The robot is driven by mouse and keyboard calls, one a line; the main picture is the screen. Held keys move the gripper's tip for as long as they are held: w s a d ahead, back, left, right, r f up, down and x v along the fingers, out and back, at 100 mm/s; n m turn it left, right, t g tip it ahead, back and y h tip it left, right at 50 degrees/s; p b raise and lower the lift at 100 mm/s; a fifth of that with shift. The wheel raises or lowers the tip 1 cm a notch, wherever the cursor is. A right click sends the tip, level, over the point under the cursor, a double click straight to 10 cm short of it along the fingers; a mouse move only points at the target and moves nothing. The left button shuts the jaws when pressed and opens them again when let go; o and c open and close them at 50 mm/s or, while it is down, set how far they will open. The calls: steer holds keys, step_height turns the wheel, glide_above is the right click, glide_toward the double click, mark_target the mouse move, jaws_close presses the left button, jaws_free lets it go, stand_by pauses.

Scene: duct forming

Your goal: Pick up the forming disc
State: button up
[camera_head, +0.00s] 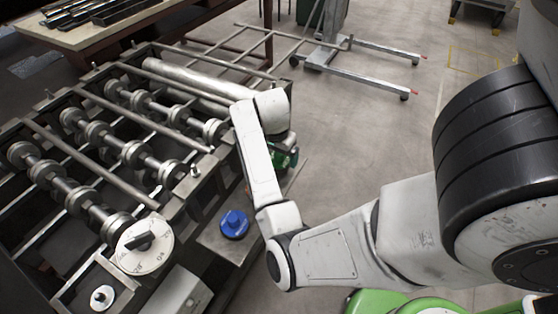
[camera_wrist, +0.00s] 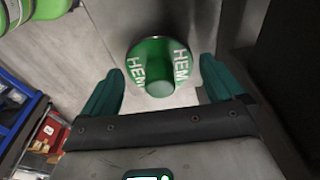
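A green forming disc (camera_wrist: 147,49) with white "HEM" lettering and a raised round centre shows in the wrist view, on a grey surface. My gripper (camera_wrist: 161,67) is open, with one teal finger on each side of the disc and a visible gap at both sides. I cannot tell how far the fingertips are above the disc. In the head view my gripper (camera_head: 285,156) points down beside the roller machine, partly hidden by my wrist. Green shows there, but I cannot separate fingers from disc. A blue disc (camera_head: 234,223) lies on a grey plate nearer the camera.
The roller machine (camera_head: 125,184), with several shafts and rollers, fills the left. A white dial (camera_head: 143,244) with a black knob stands at its near corner. A wheeled metal stand (camera_head: 360,72) is behind. Open floor (camera_head: 355,140) lies right of the machine.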

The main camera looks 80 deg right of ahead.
steer(key=c, duration=1.2)
steer(key=shift+r, duration=0.2)
